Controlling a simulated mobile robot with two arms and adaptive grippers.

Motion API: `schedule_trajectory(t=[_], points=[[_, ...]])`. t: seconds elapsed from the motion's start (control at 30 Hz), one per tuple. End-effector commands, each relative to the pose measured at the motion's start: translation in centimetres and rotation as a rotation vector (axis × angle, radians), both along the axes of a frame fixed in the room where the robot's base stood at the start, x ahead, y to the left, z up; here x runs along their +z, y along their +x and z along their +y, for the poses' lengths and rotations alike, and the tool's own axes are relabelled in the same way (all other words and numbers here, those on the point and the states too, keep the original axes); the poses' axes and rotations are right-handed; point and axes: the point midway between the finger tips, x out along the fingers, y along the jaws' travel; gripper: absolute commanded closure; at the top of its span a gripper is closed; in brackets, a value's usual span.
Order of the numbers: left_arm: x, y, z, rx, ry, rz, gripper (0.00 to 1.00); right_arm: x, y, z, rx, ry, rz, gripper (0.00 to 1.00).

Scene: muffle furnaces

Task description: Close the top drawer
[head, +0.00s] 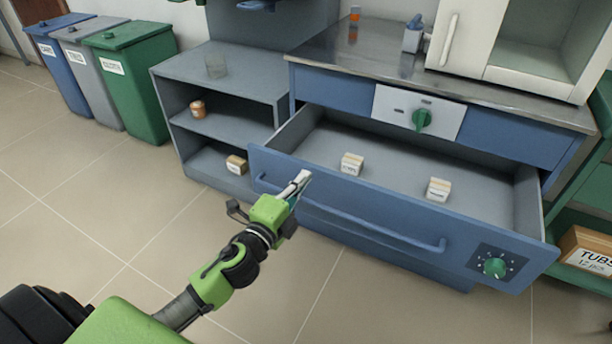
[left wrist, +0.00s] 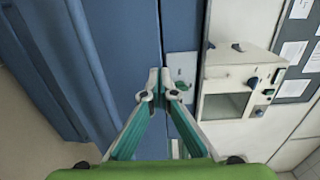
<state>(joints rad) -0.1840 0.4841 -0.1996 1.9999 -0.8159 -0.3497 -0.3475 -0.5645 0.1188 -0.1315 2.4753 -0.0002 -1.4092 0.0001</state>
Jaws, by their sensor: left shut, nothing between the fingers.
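The top drawer (head: 385,212) is blue and stands pulled out below the steel worktop, with its grey inside showing. My left gripper (head: 303,177) is shut and empty. In the head view its tips overlap the drawer front near the left part; I cannot tell whether they touch it. The shut fingers also show in the left wrist view (left wrist: 160,78), in front of blue panels. My right gripper is not in view.
Two small labelled boxes (head: 352,163) (head: 438,189) lie in the drawer. A grey shelf unit (head: 215,73) stands to the left. A white furnace (head: 520,45) stands on the worktop (head: 375,48). Several bins (head: 135,80) stand far left. The floor in front is clear.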

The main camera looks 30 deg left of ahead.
Motion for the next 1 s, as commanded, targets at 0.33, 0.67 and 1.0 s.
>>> schedule_trajectory(t=[0.33, 0.67, 1.0], points=[[0.0, 1.9, -0.1, -0.001, -0.001, 0.001, 1.0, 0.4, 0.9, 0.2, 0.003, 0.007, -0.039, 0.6], [0.0, 1.9, -0.1, -0.001, -0.001, 0.0, 1.0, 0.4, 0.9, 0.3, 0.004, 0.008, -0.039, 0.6], [0.2, 5.8, -0.2, 0.001, -0.002, -0.003, 1.0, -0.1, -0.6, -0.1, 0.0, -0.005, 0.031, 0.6]])
